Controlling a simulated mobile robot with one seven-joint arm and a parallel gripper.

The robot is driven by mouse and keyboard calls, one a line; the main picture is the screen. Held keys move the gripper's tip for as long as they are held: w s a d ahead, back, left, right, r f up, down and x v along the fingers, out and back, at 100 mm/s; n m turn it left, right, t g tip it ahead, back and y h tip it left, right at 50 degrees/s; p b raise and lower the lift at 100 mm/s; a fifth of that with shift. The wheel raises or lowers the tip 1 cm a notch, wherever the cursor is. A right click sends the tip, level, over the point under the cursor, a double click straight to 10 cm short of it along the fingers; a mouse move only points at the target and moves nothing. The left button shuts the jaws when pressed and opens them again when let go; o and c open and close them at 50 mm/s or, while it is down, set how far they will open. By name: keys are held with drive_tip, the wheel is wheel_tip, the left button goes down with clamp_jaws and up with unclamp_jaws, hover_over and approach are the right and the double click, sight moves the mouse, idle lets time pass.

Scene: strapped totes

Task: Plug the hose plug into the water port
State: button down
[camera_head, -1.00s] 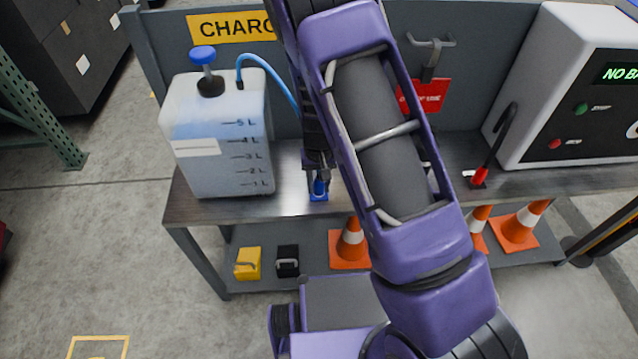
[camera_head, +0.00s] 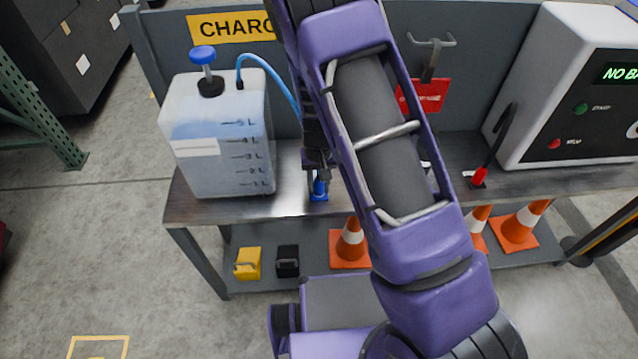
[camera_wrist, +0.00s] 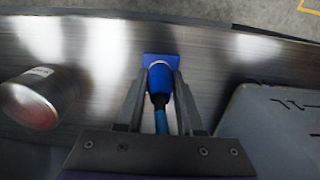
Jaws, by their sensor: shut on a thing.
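The blue hose plug (camera_wrist: 159,80) stands between my fingers in the wrist view, with a pale ring at its far end. My gripper (camera_wrist: 162,84) is shut on it. In the head view, my gripper (camera_head: 318,177) is low over the bench front, and the blue plug (camera_head: 320,187) shows below it. The plug's end meets a blue square holder (camera_wrist: 161,59) on the bench; whether it is seated or just clear, I cannot tell. The blue hose (camera_head: 270,75) runs from the water jug (camera_head: 222,150) behind my arm. I cannot make out the water port.
The jug stands on the other side. A white charger box (camera_head: 570,90) is at the right. Orange cones (camera_head: 350,245) and small yellow and black blocks are on the lower shelf.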

drive_tip(key=shift+r, duration=0.2)
idle(0.3)
drive_tip(key=shift+r+p, duration=2.2)
drive_tip(key=shift+r, duration=0.65)
